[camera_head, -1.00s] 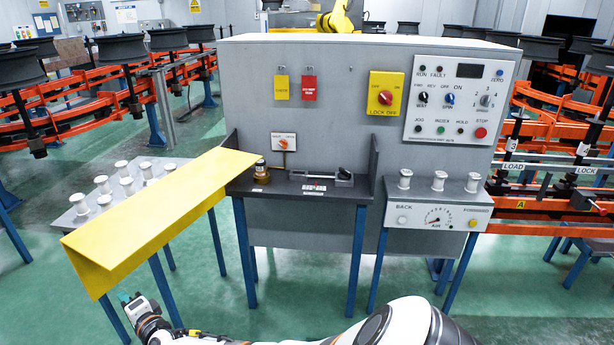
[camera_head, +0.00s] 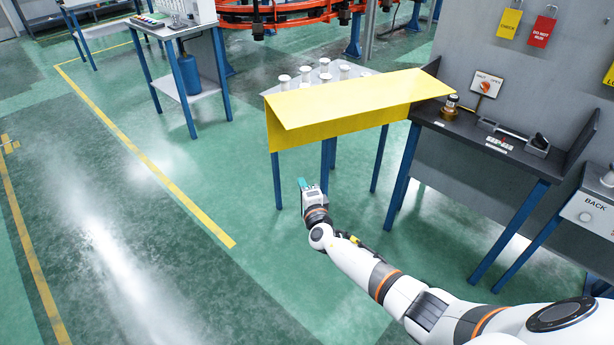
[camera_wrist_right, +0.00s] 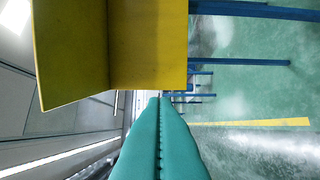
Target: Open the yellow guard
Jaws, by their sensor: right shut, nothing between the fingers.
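The yellow guard (camera_head: 350,100) is a long bent sheet with a sloping top and a front flap. In the head view it sticks out to the left from the dark bench (camera_head: 480,140), in front of a small table with white spools. My right gripper (camera_head: 303,184) is below the flap's lower edge, near its left part. In the right wrist view the guard (camera_wrist_right: 110,45) fills the upper left, and the teal fingers (camera_wrist_right: 159,105) are shut together with nothing between them, close to the guard's edge. Contact cannot be told. My left gripper is not in view.
White spools (camera_head: 305,76) stand on the small table behind the guard. A brass fitting (camera_head: 450,106), a rotary switch (camera_head: 486,85) and a clamp (camera_head: 538,145) are at the bench. Green floor to the left is clear up to a table (camera_head: 170,28).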

